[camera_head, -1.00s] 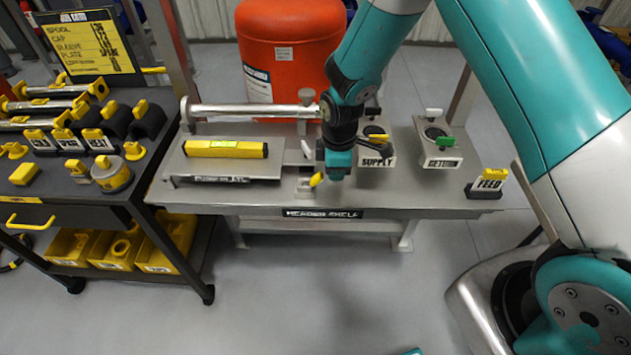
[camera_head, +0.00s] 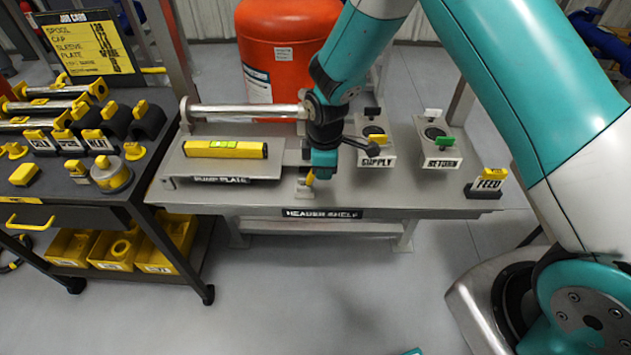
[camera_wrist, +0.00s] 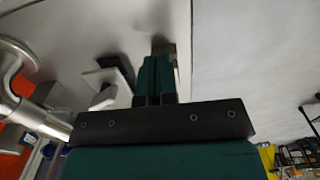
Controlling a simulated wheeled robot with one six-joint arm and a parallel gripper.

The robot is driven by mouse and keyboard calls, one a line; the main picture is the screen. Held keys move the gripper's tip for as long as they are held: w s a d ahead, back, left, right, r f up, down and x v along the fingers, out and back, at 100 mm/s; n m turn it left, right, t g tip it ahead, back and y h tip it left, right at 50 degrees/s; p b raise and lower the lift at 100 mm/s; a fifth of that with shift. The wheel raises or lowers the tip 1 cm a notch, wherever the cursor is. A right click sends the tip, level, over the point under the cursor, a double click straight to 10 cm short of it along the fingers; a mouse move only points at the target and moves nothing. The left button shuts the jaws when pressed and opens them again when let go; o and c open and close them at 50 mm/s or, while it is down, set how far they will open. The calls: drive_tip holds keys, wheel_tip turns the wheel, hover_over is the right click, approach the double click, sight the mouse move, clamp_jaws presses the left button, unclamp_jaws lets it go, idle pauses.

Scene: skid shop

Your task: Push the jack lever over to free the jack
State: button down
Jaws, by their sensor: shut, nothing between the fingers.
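The jack lever (camera_head: 309,179) is a small yellow handle near the front edge of the header shelf, on a small grey block (camera_head: 304,190) just right of the pump plate (camera_head: 222,168). It stands nearly upright. My gripper (camera_head: 323,173) points down close beside the lever on its right, and seems to touch it; the exact contact is hidden. In the wrist view the fingers (camera_wrist: 157,78) are shut together with nothing between them. The yellow lever cannot be made out there.
A yellow level (camera_head: 225,149) lies on the plate, with a silver pipe (camera_head: 245,111) behind. The SUPPLY (camera_head: 377,162) and RETURN (camera_head: 441,163) fittings and FEED tag (camera_head: 488,184) stand to the right. A loaded cart (camera_head: 60,215) stands left. The front shelf between is mostly clear.

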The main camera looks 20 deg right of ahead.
drive_tip(key=shift+a+f, duration=0.2)
drive_tip(key=shift+a, duration=0.05)
drive_tip(key=shift+w+a, duration=0.25)
drive_tip(key=shift+a, duration=0.8)
drive_tip(key=shift+w+a+f, duration=0.1)
drive_tip(key=shift+w+f, duration=0.05)
drive_tip(key=shift+w, duration=0.05)
drive_tip(key=shift+r, duration=0.3)
wheel_tip(320, 180, up, 7)
drive_tip(key=d+p, duration=0.1)
drive_tip(key=p, duration=0.4)
drive_tip(key=shift+s, duration=0.2)
